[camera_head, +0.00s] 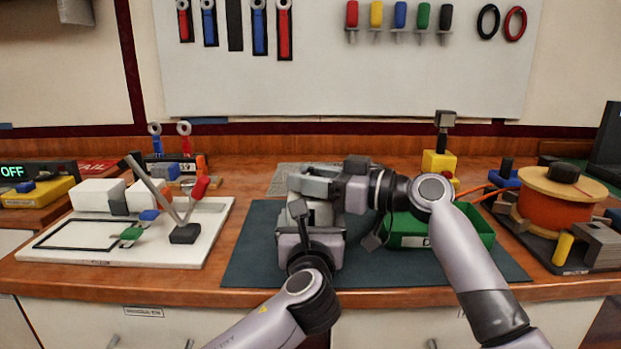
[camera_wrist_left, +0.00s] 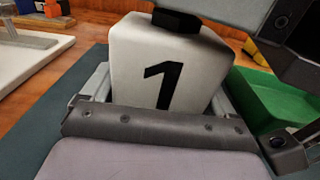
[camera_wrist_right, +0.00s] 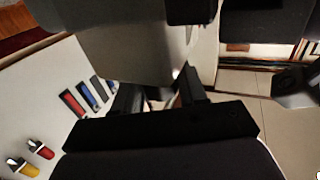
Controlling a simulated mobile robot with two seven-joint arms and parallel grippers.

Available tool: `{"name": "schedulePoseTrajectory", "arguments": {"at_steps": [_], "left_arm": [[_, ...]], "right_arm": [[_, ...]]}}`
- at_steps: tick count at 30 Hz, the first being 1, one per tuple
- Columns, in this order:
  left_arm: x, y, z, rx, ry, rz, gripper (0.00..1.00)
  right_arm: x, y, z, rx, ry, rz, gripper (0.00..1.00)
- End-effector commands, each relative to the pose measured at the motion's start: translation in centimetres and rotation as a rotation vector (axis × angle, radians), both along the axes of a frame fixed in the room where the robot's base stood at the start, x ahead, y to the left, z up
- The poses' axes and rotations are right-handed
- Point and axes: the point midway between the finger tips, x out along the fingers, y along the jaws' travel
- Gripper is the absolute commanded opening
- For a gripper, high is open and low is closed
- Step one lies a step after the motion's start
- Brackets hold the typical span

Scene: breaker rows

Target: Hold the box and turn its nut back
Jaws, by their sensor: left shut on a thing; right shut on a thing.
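The white box (camera_wrist_left: 165,62) with a black 1 on its face stands upright on the dark mat, and a little of it shows in the head view (camera_head: 323,214). My left gripper (camera_head: 307,218) is shut on the box, with a finger on either side in the left wrist view. The black nut (camera_wrist_left: 177,20) is on top of the box. My right gripper (camera_head: 312,182) reaches over the box from the right and is shut on the nut. The nut is hidden in the head view, and its grip is dark and unclear in the right wrist view.
A green bin (camera_head: 440,236) stands just right of the box, under my right arm. A white board with a lever switch (camera_head: 185,234) lies at left. A cable spool (camera_head: 560,205) is at right. The dark mat (camera_head: 250,258) is clear left of the box.

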Motion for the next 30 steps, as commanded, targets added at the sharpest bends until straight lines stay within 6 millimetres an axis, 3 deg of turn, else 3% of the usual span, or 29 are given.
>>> {"name": "schedulePoseTrajectory", "arguments": {"at_steps": [15,30], "left_arm": [[-0.08,-0.13,0.34,0.000,-0.008,-0.004,0.30],[-0.10,-0.15,0.37,-0.002,-0.009,-0.004,0.30]], "right_arm": [[0.27,-0.16,-0.22,-0.003,0.004,0.264,0.11],[0.11,-0.20,-0.24,0.003,0.002,0.345,0.11]]}}
